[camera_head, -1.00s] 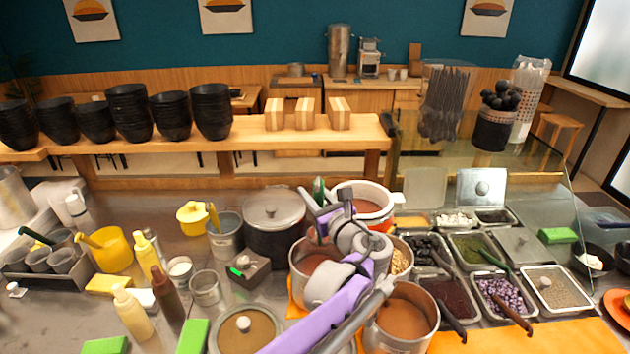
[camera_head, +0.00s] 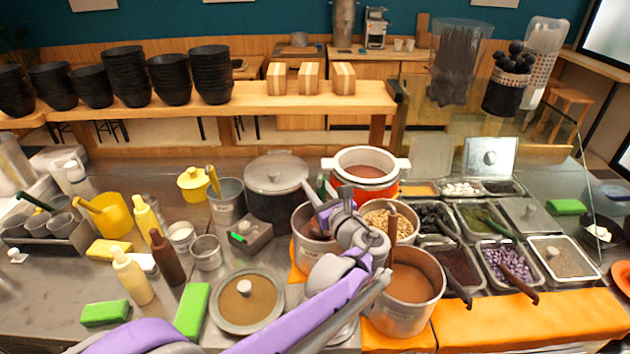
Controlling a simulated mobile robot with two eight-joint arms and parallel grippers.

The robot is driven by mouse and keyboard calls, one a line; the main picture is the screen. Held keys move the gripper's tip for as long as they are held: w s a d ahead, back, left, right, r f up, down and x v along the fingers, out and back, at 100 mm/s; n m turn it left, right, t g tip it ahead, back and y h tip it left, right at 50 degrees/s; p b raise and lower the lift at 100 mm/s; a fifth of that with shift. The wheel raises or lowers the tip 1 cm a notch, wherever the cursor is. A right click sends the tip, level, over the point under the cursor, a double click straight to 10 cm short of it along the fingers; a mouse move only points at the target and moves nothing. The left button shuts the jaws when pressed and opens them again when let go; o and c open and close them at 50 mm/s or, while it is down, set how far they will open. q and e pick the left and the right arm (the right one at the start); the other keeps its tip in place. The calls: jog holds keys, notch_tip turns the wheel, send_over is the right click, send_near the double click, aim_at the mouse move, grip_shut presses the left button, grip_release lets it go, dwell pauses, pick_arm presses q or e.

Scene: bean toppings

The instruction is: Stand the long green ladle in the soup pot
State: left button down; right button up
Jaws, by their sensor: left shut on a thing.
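My left gripper (camera_head: 324,208) is shut on a green ladle (camera_head: 320,184), of which only a short green part shows above the jaws. The gripper is over the left steel pot (camera_head: 303,248), whose soup is partly covered by my arm. I cannot tell whether the ladle's lower end is inside that pot. A red-and-white soup pot (camera_head: 393,189) with brown soup stands just behind and to the right. Another steel pot of brown soup (camera_head: 407,284) stands in front right. My right gripper is out of view.
A lidded dark pot (camera_head: 275,207) stands behind left of the gripper. A pot of beans (camera_head: 388,218) with a brown handle stands right of it. Topping trays (camera_head: 508,265) fill the right.

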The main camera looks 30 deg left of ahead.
pick_arm(q)
notch_tip(320, 180, down, 8)
jog(key=b, duration=0.4)
jog(key=shift+f+b, duration=0.15)
jog(key=shift+b, duration=0.2)
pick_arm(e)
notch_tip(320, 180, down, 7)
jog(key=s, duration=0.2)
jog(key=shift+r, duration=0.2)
pick_arm(q)
jog(key=shift+s+d, duration=0.1)
jog(key=shift+s, duration=0.1)
jog(key=shift+s+d+f, duration=0.15)
jog(key=shift+s+d, duration=0.05)
jog(key=shift+s, duration=0.2)
jog(key=shift+s+d+f, duration=0.15)
jog(key=shift+s, duration=0.25)
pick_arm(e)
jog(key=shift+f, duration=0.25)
pick_arm(q)
jog(key=c, duration=0.5)
grip_release()
jog(key=shift+r, duration=0.1)
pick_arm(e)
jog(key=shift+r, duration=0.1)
